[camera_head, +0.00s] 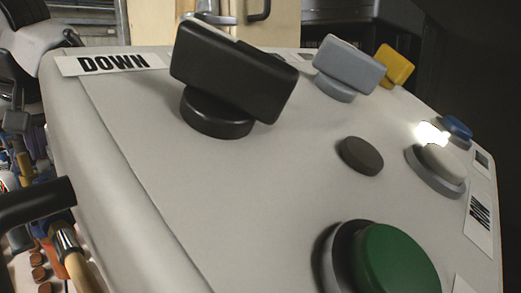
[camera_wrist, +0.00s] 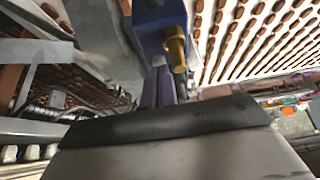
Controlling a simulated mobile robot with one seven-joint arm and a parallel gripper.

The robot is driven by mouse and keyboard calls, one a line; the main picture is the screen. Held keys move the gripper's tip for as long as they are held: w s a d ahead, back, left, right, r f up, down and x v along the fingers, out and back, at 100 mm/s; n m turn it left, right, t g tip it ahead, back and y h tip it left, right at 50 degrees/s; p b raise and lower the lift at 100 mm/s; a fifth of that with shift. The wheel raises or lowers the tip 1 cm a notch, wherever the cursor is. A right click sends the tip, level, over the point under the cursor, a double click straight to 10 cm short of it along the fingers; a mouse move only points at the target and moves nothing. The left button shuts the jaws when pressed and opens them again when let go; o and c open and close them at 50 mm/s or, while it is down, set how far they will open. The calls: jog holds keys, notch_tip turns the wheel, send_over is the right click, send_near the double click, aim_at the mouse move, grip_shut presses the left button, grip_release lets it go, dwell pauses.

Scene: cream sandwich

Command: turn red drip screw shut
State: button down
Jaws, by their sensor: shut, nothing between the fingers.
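I cannot make out a red drip screw in either view. In the wrist view, the narrow fingers of my gripper (camera_wrist: 163,72) are close together and hold nothing. Their tips are close in the picture to a blue block (camera_wrist: 158,30) with a brass-coloured fitting (camera_wrist: 176,50) on its right side. I cannot tell whether the fingers touch the block. My gripper does not show clearly in the head view.
In the head view a pale control panel fills the middle, with a black knob (camera_head: 235,75), a grey knob (camera_head: 350,65), a yellow knob (camera_head: 395,66) and a green button (camera_head: 395,262). Rows of brown pieces (camera_wrist: 265,35) lie on a pale surface in the wrist view.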

jog(key=shift+s+d, duration=0.1)
jog(key=shift+r, duration=0.3)
jog(key=shift+d+r, duration=0.1)
jog(key=shift+r, duration=2.6)
